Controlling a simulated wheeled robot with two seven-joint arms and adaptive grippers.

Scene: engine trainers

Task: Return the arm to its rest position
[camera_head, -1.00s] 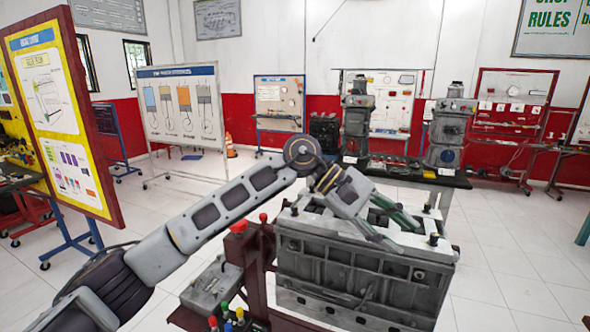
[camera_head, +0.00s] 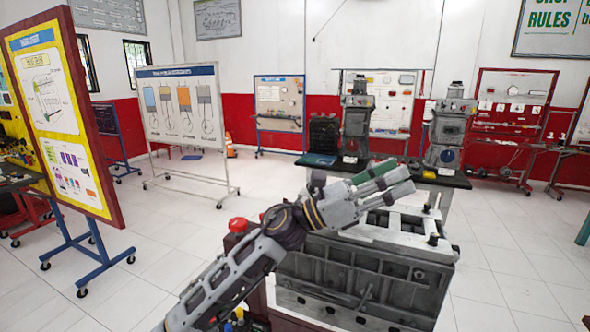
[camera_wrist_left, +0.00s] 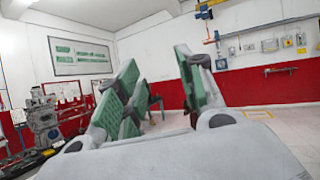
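My left arm comes in from the bottom of the head view. Its gripper (camera_head: 398,180) is above the top of the grey engine block (camera_head: 355,268), with its fingers pointing right and slightly up. In the left wrist view the green-padded fingers of this gripper (camera_wrist_left: 160,90) stand apart with a clear gap, and nothing is between them. The gripper hides part of the block's top. My right gripper is in neither view.
A red-capped stand (camera_head: 238,226) is left of the block. A dark bench (camera_head: 425,178) with two engine units (camera_head: 357,125) (camera_head: 449,135) stands behind. A yellow display board (camera_head: 62,115) is at the left. Open tiled floor (camera_head: 160,235) lies between.

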